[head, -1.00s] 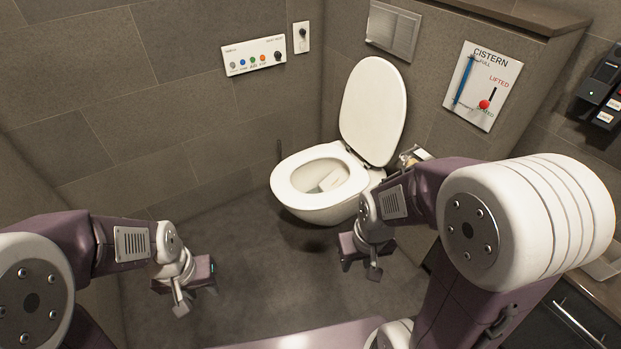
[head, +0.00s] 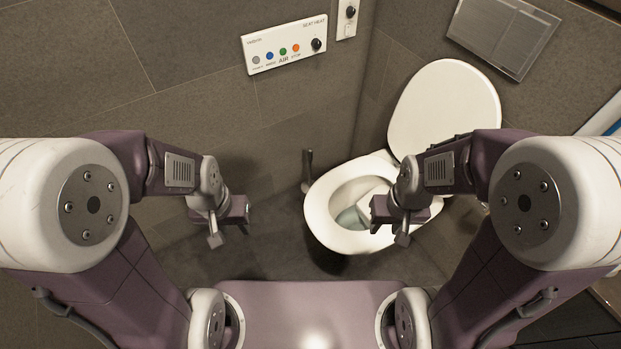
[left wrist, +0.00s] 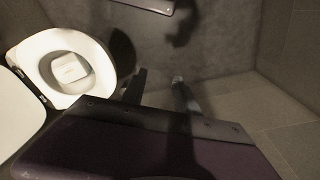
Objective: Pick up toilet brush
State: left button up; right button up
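A thin dark upright handle (head: 307,168), seemingly the toilet brush, stands by the wall just left of the toilet in the head view. Its lower end is hard to make out. My left gripper (head: 229,230) hangs empty to the left of the handle and nearer to me, clear of it. In the left wrist view its two fingers (left wrist: 158,92) are apart with bare floor between them. My right gripper (head: 389,229) appears in front of the toilet bowl's right side, with its fingertips apart and nothing seen between them.
The white toilet (head: 320,218) has its lid (head: 443,108) raised and a pale rectangular thing (left wrist: 69,68) showing in the bowl. A button panel (head: 284,46) is on the tiled wall.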

aim_at(305, 185)
jog(key=i+j+z, duration=0.25)
jog(key=z, duration=0.25)
jog(key=i+j+z, duration=0.2)
jog(key=j+z, duration=1.25)
jog(key=j, duration=0.2)
jog(key=j+z, duration=0.5)
